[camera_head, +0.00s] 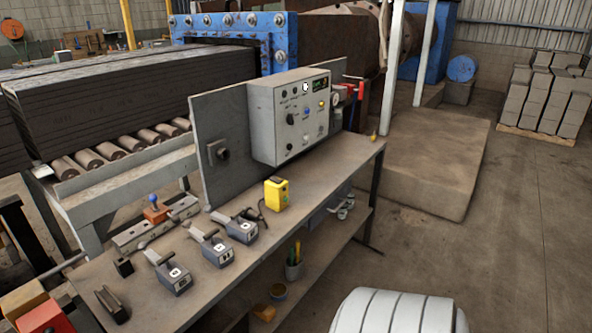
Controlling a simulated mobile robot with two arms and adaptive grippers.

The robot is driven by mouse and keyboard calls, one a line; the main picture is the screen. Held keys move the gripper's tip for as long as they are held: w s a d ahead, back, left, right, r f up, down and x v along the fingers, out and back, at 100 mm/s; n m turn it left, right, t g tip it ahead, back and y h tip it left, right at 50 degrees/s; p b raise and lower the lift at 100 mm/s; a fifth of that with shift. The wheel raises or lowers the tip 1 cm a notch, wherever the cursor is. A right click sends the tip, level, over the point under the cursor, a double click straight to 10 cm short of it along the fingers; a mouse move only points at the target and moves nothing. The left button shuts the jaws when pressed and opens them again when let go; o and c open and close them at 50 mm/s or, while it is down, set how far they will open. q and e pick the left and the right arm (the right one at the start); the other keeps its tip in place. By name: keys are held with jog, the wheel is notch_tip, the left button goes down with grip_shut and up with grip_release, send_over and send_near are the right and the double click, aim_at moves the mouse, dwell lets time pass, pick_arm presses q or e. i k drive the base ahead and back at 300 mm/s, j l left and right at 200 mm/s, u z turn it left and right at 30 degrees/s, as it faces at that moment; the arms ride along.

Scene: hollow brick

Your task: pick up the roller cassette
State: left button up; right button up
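Three grey metal blocks with handles and white label plates lie in a row on the workbench (325,175): a near one (174,278), a middle one (217,254) and a far one (241,230). They look like cassettes, but I cannot tell which, if any, is the roller cassette. A small dark channel-shaped piece (112,304) lies nearer on the bench, to their left. Neither of my grippers is in view.
A yellow device (277,194) stands right of the blocks. A grey control box (290,115) rises behind it. A blue-knobbed lever fixture (153,213) is behind the blocks. Orange and red bins (45,316) are at lower left. Floor (480,250) right of the bench is open.

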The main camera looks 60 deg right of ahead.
aim_at(243, 231)
jog(key=z, duration=1.55)
